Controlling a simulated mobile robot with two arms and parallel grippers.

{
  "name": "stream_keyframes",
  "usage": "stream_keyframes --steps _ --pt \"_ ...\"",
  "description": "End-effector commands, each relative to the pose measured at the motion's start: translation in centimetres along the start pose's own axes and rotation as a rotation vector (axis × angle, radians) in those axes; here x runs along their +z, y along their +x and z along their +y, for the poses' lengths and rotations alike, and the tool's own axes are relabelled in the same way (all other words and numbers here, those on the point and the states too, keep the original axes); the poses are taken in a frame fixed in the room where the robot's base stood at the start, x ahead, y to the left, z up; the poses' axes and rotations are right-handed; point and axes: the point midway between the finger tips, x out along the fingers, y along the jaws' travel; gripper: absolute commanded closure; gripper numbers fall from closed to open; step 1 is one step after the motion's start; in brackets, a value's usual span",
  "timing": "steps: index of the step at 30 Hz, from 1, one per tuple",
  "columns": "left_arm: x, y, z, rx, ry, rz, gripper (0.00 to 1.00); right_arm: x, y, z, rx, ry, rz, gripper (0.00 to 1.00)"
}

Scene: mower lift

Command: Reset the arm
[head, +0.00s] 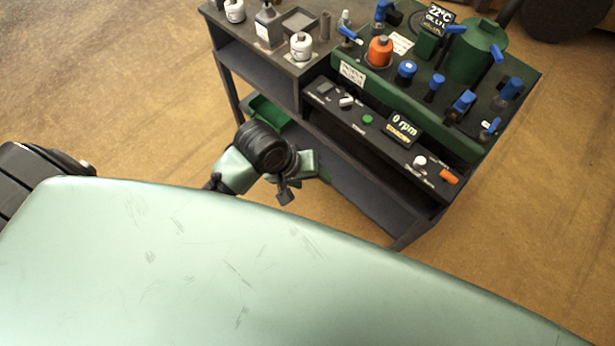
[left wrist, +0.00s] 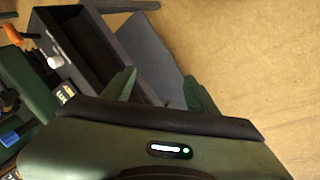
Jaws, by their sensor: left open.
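My left arm (head: 262,148) reaches out past the edge of my pale green body, in front of the bench. My left gripper (head: 299,177) is partly hidden behind its own wrist in the head view. In the left wrist view, the two green fingers of my left gripper (left wrist: 160,90) stand apart with nothing between them. They point toward the bench's lower grey shelf (left wrist: 150,52), without clear contact. My right gripper is in neither view.
A dark bench (head: 370,190) carries a green machine panel with blue valves, an orange knob (head: 380,50) and a "0 rpm" display (head: 403,127). White-capped bottles stand at its left. A green tray (head: 268,112) sits on the lower shelf.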

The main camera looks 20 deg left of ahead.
Motion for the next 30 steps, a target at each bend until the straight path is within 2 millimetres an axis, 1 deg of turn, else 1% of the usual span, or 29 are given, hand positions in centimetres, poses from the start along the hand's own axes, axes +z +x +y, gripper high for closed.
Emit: stream_keyframes --steps 1,6,24,26,27,29,30 --pt "0.2 0.1 -0.1 0.004 0.025 0.011 0.42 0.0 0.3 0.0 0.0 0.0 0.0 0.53" --pt "0.3 -0.2 -0.3 0.006 0.078 0.037 0.42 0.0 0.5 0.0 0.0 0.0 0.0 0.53" --pt "0.3 -0.1 -0.3 0.004 0.083 0.037 0.42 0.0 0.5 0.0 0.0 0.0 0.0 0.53" --pt "0.3 0.6 -0.7 -0.002 0.083 0.035 0.42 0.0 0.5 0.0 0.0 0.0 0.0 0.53" --pt "0.2 1.5 -1.2 -0.009 0.085 0.035 0.42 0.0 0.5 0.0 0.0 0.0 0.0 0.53" --pt "0.1 3.4 -2.4 -0.027 0.089 0.034 0.42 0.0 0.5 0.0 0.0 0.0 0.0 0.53" --pt "0.2 5.2 -3.5 -0.042 0.094 0.032 0.42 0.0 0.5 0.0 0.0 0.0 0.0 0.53"
